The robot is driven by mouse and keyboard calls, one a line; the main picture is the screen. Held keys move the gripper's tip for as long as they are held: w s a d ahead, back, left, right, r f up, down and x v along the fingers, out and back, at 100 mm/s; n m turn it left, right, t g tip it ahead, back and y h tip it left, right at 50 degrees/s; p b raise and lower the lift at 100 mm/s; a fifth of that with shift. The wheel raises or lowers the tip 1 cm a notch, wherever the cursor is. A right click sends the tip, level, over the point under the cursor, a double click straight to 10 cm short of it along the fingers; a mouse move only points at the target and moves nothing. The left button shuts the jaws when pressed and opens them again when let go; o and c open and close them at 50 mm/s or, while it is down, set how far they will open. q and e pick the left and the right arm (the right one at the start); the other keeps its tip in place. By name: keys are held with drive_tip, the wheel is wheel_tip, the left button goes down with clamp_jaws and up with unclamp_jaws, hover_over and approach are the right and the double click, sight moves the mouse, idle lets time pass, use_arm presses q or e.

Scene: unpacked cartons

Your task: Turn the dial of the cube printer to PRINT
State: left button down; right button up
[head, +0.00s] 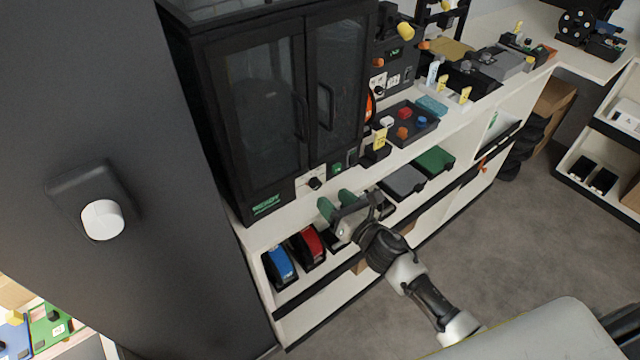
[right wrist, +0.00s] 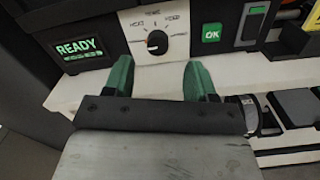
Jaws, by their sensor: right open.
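The cube printer (head: 262,100) is a tall black cabinet with two closed glass doors on the white counter. Its black dial (right wrist: 157,42) sits on a white panel with small labels around it, too blurred to read surely. An orange mark shows at the dial's left side. The dial also shows in the head view (head: 314,183). My right gripper (head: 335,202) has green fingers and is open and empty. In the right wrist view its fingertips (right wrist: 158,68) are spread wider than the dial and lie below it, apart from it. My left gripper is not in view.
A green READY display (right wrist: 78,48) is left of the dial; a green OK button (right wrist: 211,32) is right of it. A dark tray (head: 412,143) with coloured pieces stands further right on the counter. Blue (head: 279,264) and red (head: 308,244) items sit on the shelf below.

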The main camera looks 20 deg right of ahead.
sight(318, 186)
drive_tip(key=x, duration=0.4)
drive_tip(key=shift+w+a, duration=0.15)
drive_tip(key=shift+a, duration=0.1)
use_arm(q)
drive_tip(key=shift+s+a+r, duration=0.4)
use_arm(e)
drive_tip(key=shift+w+a, duration=0.15)
drive_tip(key=shift+w, duration=0.5)
drive_tip(key=c, duration=0.9)
